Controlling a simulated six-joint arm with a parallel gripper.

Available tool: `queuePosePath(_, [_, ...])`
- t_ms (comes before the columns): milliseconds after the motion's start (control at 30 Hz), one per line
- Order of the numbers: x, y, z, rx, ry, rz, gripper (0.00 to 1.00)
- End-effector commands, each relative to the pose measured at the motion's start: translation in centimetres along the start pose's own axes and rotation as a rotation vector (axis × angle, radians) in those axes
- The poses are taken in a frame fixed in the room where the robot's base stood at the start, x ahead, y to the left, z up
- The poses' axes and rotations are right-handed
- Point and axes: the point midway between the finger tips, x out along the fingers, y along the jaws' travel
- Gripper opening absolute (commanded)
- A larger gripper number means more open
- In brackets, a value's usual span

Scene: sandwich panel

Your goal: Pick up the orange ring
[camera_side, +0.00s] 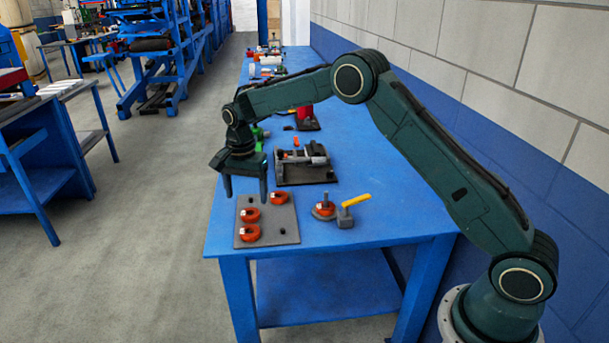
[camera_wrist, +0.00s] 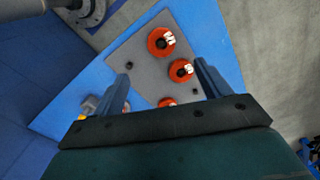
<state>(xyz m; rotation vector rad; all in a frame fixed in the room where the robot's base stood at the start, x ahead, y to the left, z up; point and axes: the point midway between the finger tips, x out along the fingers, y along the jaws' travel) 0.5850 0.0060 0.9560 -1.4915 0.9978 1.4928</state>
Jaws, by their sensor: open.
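Three orange rings with white markings lie on a grey panel (camera_side: 275,237): one at back right (camera_side: 278,197), one at middle left (camera_side: 250,215) and one at front left (camera_side: 250,233). In the wrist view, two rings (camera_wrist: 162,41) (camera_wrist: 181,71) show fully on the panel (camera_wrist: 128,48), and a third (camera_wrist: 167,102) is partly hidden by my gripper's body. Another orange ring (camera_side: 325,210) sits around an upright peg right of the panel. My gripper (camera_side: 246,198) is open and empty, pointing down above the panel. Its fingers also frame the wrist view (camera_wrist: 163,70).
A dark fixture (camera_side: 305,172) sits behind the panel. A red object (camera_side: 305,114) and other items stand farther back on the blue table (camera_side: 365,225). The table's front right is clear.

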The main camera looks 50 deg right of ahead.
Motion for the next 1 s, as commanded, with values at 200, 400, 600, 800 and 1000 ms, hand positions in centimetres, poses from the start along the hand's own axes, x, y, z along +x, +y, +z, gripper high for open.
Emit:
queuePosePath(200, [3.4,0.1,0.0,0.000,-0.001,0.003,0.76])
queuePosePath(400, [5.8,0.0,0.0,0.000,0.000,0.001,0.76])
queuePosePath(600, [6.5,0.0,0.0,0.000,0.000,-0.001,0.76])
queuePosePath(800, [6.7,0.0,0.0,-0.001,0.000,0.000,0.76])
queuePosePath(1000, [8.4,-0.1,0.1,-0.001,-0.001,0.002,0.76])
